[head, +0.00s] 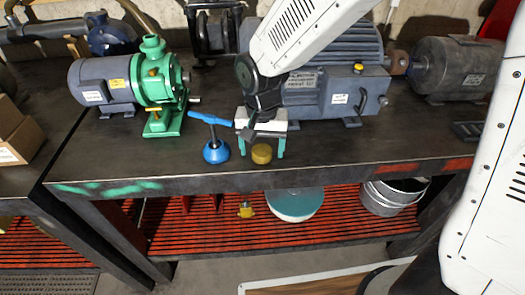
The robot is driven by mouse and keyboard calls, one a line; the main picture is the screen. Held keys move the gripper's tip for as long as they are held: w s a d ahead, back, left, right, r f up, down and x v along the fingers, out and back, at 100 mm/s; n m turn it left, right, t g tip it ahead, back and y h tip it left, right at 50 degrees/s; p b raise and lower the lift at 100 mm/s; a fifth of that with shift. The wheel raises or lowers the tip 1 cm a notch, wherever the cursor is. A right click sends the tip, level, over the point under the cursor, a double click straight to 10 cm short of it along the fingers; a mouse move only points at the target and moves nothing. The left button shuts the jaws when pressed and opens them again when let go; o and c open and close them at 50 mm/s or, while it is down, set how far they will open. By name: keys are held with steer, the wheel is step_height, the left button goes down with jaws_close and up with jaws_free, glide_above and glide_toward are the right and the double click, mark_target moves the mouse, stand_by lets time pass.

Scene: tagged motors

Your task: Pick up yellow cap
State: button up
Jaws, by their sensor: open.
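A short round yellow cap (261,154) sits on the dark workbench near its front edge. My gripper (260,147) points down at it from above, with its green-tipped fingers open. One fingertip shows to the left of the cap and one to the right. I cannot tell whether either finger touches the cap. The cap's top and front show, and its back is hidden.
A blue valve with a T-handle (216,151) stands close to the left of my gripper. A green pump with a grey motor (104,81) is farther left. A large grey motor (330,95) stands behind. The bench's front edge (320,170) is close.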

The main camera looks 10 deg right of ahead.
steer(key=c, duration=1)
steer(key=shift+r, duration=0.1)
steer(key=shift+c, duration=0.2)
